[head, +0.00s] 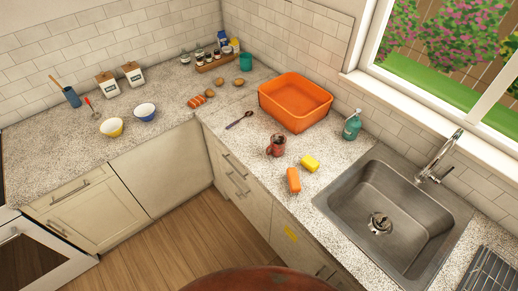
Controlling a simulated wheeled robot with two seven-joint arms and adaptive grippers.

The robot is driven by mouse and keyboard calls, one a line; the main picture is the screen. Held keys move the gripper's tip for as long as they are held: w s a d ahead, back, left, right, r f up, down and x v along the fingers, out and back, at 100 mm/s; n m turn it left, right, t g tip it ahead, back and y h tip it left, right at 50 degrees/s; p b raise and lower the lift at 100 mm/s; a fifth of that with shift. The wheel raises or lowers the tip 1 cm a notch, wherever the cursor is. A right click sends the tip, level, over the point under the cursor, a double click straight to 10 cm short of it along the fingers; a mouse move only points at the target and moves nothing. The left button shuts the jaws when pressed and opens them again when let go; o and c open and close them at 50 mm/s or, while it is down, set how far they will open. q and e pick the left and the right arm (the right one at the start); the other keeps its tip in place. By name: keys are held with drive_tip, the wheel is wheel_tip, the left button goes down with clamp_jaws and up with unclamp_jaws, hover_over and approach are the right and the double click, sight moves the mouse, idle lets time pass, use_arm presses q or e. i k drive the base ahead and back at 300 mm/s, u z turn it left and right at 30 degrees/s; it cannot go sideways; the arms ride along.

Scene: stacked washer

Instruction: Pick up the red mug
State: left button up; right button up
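The red mug (278,145), a dark brownish red, stands upright on the speckled counter (250,160), near its front edge. Its handle seems to point left toward the edge. It is in front of the large orange tub (296,116) and left of the yellow sponge (310,163). Nothing holds the mug. Neither of my grippers shows in the head view.
An orange block-like item (293,180) lies in front of the sponge. A dark spoon (239,119) lies left of the mug. A teal soap bottle (352,125) and the sink (385,215) are to the right. Counter between spoon and mug is clear.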

sight(277, 147)
drive_tip(key=u, duration=1.25)
drive_tip(key=i, duration=0.85)
drive_tip(key=z, duration=2.1)
